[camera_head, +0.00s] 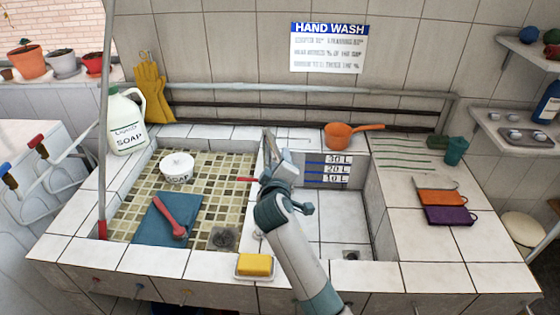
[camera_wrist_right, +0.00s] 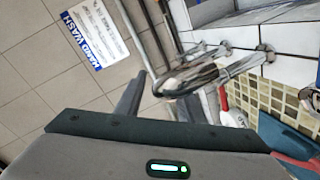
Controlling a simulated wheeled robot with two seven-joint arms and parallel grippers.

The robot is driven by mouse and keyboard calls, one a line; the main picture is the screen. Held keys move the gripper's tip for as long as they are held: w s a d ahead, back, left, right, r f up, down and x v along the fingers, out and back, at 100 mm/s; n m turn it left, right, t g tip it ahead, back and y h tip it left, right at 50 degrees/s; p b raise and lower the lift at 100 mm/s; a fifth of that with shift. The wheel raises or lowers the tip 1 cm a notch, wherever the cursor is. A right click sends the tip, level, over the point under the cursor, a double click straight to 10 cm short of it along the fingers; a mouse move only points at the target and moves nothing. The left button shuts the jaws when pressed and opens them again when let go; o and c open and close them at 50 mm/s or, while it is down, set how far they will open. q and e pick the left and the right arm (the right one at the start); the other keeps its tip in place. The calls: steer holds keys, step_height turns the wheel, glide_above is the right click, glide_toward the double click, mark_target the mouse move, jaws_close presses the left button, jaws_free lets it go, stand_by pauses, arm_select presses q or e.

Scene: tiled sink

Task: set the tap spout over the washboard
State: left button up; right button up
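My right gripper (camera_head: 269,150) is at the wall between the two basins, its arm rising from the front edge. The metal tap spout (camera_wrist_right: 222,72) shows in the right wrist view as a bent pipe just beyond the fingers; in the head view my gripper mostly hides it. A dark finger (camera_wrist_right: 131,97) shows, but whether the gripper is open or shut, or touches the spout, is unclear. A flat blue board or cloth (camera_head: 150,222) lies in the left, mosaic-tiled basin, with a red brush on it; I cannot tell whether it is the washboard. My left gripper is not in view.
A soap jug (camera_head: 127,120) stands on the left rim. A white bowl (camera_head: 177,166) sits in the left basin. A yellow sponge in a dish (camera_head: 254,266) lies on the front rim. An orange pan (camera_head: 340,137) stands on the back ledge. The right basin (camera_head: 335,225) looks empty.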

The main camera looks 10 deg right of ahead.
steer(key=p+v, duration=0.6)
steer(key=v, duration=0.5)
steer(key=shift+s, duration=0.3)
steer(key=shift+r, duration=0.1)
